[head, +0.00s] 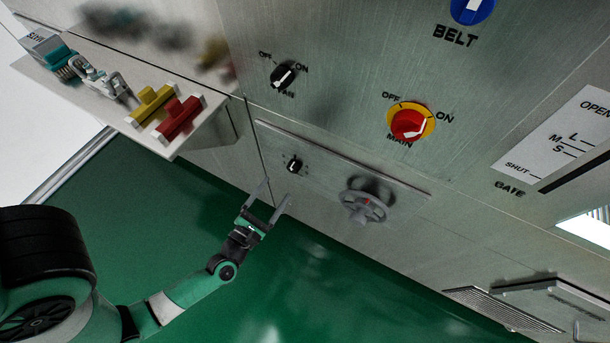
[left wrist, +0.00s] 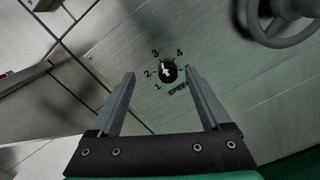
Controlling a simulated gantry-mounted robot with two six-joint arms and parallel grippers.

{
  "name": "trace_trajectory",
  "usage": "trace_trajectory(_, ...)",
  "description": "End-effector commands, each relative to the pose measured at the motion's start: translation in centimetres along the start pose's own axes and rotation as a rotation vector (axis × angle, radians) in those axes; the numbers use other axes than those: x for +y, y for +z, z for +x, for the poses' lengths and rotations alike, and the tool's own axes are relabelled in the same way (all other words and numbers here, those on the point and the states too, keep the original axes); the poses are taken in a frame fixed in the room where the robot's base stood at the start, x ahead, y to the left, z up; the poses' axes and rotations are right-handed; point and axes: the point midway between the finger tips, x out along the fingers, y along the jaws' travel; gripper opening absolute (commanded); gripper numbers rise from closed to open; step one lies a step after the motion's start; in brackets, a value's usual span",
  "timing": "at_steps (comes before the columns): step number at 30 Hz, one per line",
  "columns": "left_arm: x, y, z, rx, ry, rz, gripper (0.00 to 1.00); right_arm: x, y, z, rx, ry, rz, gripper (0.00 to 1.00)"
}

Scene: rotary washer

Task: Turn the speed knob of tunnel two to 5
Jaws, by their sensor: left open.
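A small black speed knob (head: 294,166) with a white pointer sits low on the steel panel. In the left wrist view the speed knob (left wrist: 168,73) has the numbers 1 to 4 readable around it, a partly blurred mark on its right and "SPEED" below. The white pointer appears to point up and left, near 2 to 3; the exact setting is unclear. No tunnel label is readable. My left gripper (head: 278,194) is open and empty just below the knob, apart from it. In its wrist view the knob lies between the fingertips (left wrist: 160,76), beyond them.
A grey handwheel (head: 362,205) is right of the knob. Above are a black fan switch (head: 283,76), a red main switch (head: 408,123) and a blue belt knob (head: 472,10). A shelf with yellow (head: 152,103) and red (head: 181,117) handles juts out left.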

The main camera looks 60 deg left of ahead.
Motion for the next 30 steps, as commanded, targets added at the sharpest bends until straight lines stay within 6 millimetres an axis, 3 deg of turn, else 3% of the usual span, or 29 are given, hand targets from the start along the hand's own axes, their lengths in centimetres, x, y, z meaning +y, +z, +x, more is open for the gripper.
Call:
trace_trajectory(1,-1.1,-3.0,-0.8,0.020,-0.003,0.007,0.81,0.0,1.7,-1.9,0.001,0.001,-0.001,0.50)
trace_trajectory(3,-1.3,-4.1,-1.2,0.033,-0.001,0.011,0.81,0.0,2.2,-2.5,0.001,0.001,-0.001,0.50)
trace_trajectory(12,-1.2,-4.0,-0.4,0.030,0.006,0.010,0.81,0.0,2.3,-2.5,0.002,0.000,0.000,0.50)
trace_trajectory(17,-1.1,-4.2,2.2,0.029,0.011,0.011,0.81,0.0,2.9,-3.1,0.001,0.000,0.000,0.50)
trace_trajectory(24,-1.1,-4.2,7.6,0.028,0.007,0.010,0.81,0.0,3.2,-3.5,0.001,0.000,0.000,0.50)
trace_trajectory(30,-1.1,-4.2,10.2,0.030,0.004,0.012,0.81,0.0,3.2,-3.5,0.001,0.000,0.000,0.50)
